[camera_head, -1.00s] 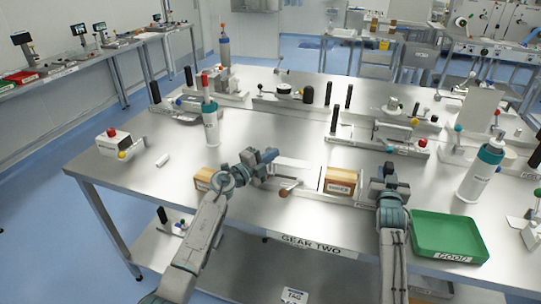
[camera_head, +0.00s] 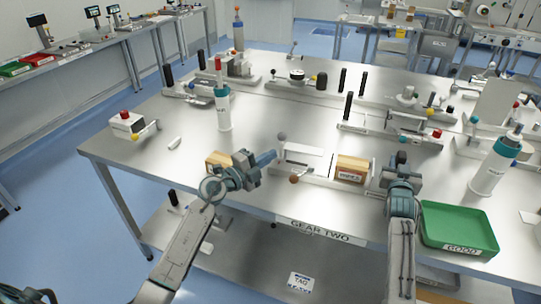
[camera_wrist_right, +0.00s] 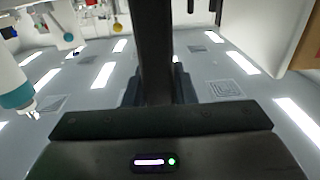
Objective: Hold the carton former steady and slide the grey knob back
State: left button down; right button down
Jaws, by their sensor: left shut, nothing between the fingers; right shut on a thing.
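The carton former (camera_head: 312,153) is a white fixture near the table's front edge, with a wooden block at each side: the right block (camera_head: 352,168) and the left block (camera_head: 216,160). The grey knob (camera_head: 281,136) stands at its back left. My left gripper (camera_head: 271,157) is shut and empty, just in front of the knob and apart from it. My right gripper (camera_head: 401,160) is shut on a black upright post at the right end; this post (camera_wrist_right: 153,50) fills the middle of the right wrist view. The post's base is hidden.
A brown knob (camera_head: 294,180) sticks out at the fixture's front. A green tray (camera_head: 458,228) lies at the right, beside my right arm. A white bottle (camera_head: 223,108) stands behind left, another bottle (camera_head: 492,170) at the right. The table's left front is mostly clear.

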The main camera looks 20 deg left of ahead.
jog(key=shift+f, duration=0.35)
dwell(0.5)
jog(key=c, duration=1.3)
grip_release()
jog(key=shift+o, duration=0.9)
jog(key=shift+w+r, duration=0.1)
jog(key=shift+w, duration=0.05)
jog(key=shift+r, duration=0.55)
notch_tip(320, 180, up, 9)
